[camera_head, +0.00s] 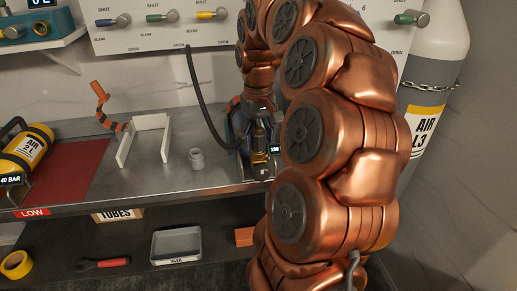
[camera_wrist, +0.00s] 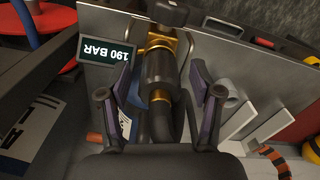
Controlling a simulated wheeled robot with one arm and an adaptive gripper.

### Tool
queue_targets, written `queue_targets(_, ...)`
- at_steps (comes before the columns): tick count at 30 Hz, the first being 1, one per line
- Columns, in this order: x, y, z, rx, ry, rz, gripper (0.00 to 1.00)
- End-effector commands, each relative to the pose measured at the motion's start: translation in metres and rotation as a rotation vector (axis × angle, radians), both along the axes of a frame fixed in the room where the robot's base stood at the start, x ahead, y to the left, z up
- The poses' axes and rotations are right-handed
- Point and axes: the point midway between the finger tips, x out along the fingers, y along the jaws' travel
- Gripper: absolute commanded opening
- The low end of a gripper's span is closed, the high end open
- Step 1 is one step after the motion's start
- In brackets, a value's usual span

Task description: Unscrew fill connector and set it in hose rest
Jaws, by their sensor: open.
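The fill connector (camera_wrist: 160,77), a black cylinder with brass parts, is seated on a brass valve; a black hose (camera_wrist: 163,125) leads from it. My gripper (camera_wrist: 159,88) is open, with one finger on each side of the connector and visible gaps. In the head view, the connector area (camera_head: 259,140) is small and partly covered by my arm, while the hose (camera_head: 197,95) hangs from the wall panel. A small grey cup-like piece (camera_head: 196,158) and a white U-shaped bracket (camera_head: 146,143) stand on the bench to the left; I cannot tell which is the hose rest.
A display (camera_wrist: 107,56) beside the valve reads 190 BAR. A yellow AIR 2L cylinder (camera_head: 28,148) lies on the left by a red mat (camera_head: 75,172). An orange-and-black bent piece (camera_head: 103,100) stands behind the bracket. A large AIR L3 cylinder (camera_head: 437,65) stands at right.

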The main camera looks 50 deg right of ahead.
Motion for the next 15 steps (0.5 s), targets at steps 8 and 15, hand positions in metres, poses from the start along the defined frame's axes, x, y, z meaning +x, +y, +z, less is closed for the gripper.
queue_targets(8,-0.0004,-0.0006,-0.0041,-0.002,0.001,-0.338,0.65)
queue_targets(15,-0.0007,-0.0010,-0.0022,-0.002,0.000,-0.620,0.65)
